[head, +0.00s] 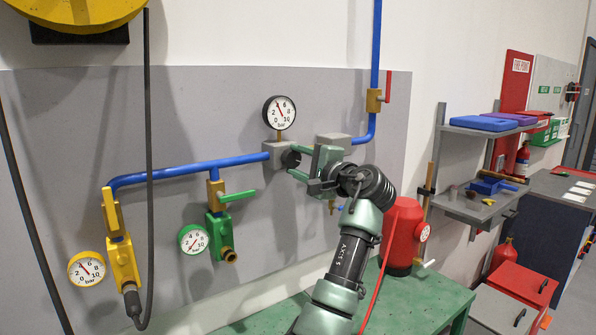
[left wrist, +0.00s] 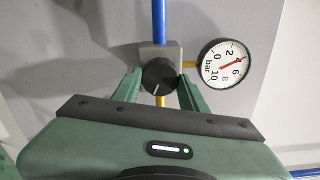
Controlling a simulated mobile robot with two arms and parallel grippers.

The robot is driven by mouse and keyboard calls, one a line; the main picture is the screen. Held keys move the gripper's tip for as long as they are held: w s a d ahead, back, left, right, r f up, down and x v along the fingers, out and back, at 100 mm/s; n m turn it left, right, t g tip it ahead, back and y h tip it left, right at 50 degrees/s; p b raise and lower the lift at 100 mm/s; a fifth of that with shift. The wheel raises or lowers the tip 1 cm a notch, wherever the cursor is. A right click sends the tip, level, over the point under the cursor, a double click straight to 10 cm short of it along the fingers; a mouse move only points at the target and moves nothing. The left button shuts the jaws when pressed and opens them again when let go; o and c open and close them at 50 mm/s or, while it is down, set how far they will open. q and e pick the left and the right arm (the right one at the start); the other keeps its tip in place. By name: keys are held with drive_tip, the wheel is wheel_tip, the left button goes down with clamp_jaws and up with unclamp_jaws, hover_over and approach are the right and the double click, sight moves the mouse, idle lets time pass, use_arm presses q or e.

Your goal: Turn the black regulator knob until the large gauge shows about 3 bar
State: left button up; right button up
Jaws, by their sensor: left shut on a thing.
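The black regulator knob (head: 289,159) sits on the grey regulator body (head: 275,153) on the wall panel. My left gripper (head: 297,163) is shut on the knob, one finger on each side, and partly hides it. In the left wrist view the knob (left wrist: 158,75) shows between the green fingertips of my left gripper (left wrist: 160,84). The large white gauge (head: 279,112) stands above the regulator and is not covered. In the left wrist view the gauge's (left wrist: 223,63) red needle points close to 4 bar. My right gripper is in neither view.
Blue pipe (head: 190,167) runs left from the regulator to a green valve (head: 217,228) and a yellow valve (head: 122,262), each with a small gauge. A red tank (head: 403,238) stands on the green bench (head: 425,300) at right. A black hose (head: 148,150) hangs at left.

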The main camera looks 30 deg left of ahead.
use_arm(q)
drive_tip(key=n+b, duration=0.2)
drive_tip(key=n, duration=0.1)
drive_tip(key=shift+f+n, duration=0.15)
drive_tip(key=shift+n, duration=0.15)
drive_tip(key=shift+n+b, duration=1)
drive_tip(key=shift+n, duration=0.7)
drive_tip(key=o, duration=1.4)
drive_tip(key=shift+c, duration=0.2)
